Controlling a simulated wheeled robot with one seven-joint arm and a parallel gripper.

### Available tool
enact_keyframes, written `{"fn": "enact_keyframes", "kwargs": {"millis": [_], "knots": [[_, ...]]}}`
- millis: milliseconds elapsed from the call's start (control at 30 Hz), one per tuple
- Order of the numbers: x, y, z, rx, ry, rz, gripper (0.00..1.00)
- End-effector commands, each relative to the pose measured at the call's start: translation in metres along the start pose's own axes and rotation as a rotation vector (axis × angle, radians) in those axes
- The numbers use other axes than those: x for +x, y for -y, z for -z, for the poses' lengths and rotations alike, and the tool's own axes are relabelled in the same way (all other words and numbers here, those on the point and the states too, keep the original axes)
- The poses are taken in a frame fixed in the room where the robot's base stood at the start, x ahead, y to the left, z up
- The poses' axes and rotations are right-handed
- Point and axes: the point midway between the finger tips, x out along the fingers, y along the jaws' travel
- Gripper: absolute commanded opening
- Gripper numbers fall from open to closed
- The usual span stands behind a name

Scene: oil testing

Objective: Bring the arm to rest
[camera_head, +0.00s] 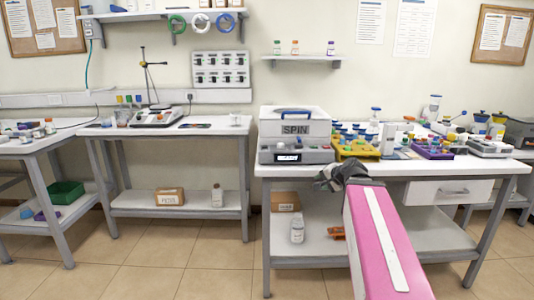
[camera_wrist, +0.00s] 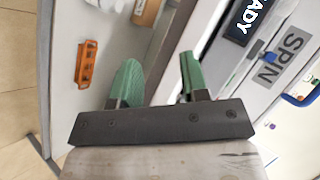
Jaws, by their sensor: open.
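My arm (camera_head: 385,245), pink with a white strip, reaches forward from the lower right in the head view. Its dark wrist end is in front of the right table's front edge. My gripper shows in the wrist view (camera_wrist: 157,80) with two green fingers spread apart and nothing between them. In the head view the fingers are hidden or too small to make out.
A SPIN machine (camera_head: 295,135), a yellow rack (camera_head: 356,149) and a purple rack (camera_head: 432,152) stand on the right table (camera_head: 285,171). Its lower shelf holds a white bottle (camera_head: 297,230) and an orange rack (camera_head: 337,233). Floor between the tables is clear.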

Motion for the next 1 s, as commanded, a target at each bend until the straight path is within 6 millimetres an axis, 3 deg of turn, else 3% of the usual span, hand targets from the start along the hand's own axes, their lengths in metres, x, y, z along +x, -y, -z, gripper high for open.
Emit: {"fn": "enact_keyframes", "kwargs": {"millis": [100, 300, 600, 800, 1000], "knots": [[0.029, -0.041, -0.032, -0.104, 0.082, -0.131, 0.41], [0.060, -0.109, -0.082, -0.289, 0.230, -0.342, 0.41], [0.079, -0.205, -0.149, -0.555, 0.477, -0.627, 0.41], [0.078, -0.240, -0.172, -0.661, 0.582, -0.734, 0.41], [0.077, -0.247, -0.176, -0.688, 0.606, -0.760, 0.41]]}}
